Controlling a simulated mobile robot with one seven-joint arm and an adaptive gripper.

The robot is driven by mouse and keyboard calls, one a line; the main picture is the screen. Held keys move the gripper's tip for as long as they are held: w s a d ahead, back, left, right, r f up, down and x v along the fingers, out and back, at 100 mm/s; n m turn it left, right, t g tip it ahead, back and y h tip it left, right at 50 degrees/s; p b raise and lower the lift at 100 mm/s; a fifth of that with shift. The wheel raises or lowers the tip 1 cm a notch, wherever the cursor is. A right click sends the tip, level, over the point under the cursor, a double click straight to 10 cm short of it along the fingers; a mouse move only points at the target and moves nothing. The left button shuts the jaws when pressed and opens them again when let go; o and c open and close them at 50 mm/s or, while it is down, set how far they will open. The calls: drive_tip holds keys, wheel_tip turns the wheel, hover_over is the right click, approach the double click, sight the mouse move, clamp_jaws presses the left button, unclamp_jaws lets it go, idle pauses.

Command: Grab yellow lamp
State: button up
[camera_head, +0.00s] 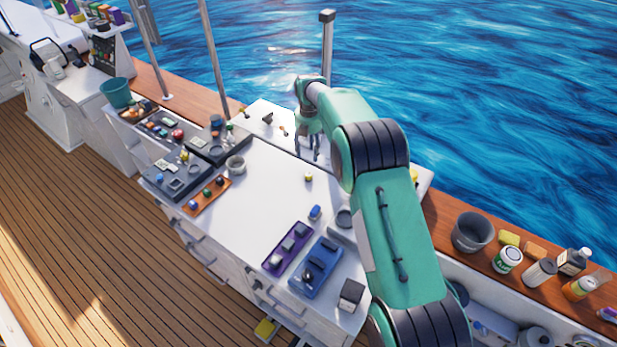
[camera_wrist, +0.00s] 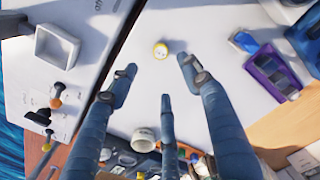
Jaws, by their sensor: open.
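The yellow lamp (camera_head: 308,177) is a small round piece with a yellow top and a pale body, standing alone on the white worktop (camera_head: 272,205). In the wrist view the lamp (camera_wrist: 160,50) shows just beyond my fingertips, roughly midway between the two outer ones. My gripper (camera_head: 308,152) hangs with its fingers pointing down, behind the lamp in the head view. The wrist view shows its three fingers (camera_wrist: 157,74) spread and empty, apart from the lamp. The height of the fingertips over the worktop is hard to judge.
A blue piece (camera_head: 315,212), a purple tray (camera_head: 287,249) and a blue tray (camera_head: 315,267) lie toward the front. A grey cup (camera_head: 235,165) and an orange tray (camera_head: 207,195) stand at left. A panel with small knobs (camera_wrist: 50,120) borders the worktop. The surface around the lamp is clear.

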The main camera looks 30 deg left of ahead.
idle(0.3)
hover_over(309, 174)
drive_tip(key=shift+f, duration=4.25)
drive_tip(key=shift+f, duration=0.1)
drive_tip(key=shift+f+p, duration=0.5)
drive_tip(key=shift+f, duration=2)
drive_tip(key=shift+c, duration=0.3)
drive_tip(key=c, duration=1.1)
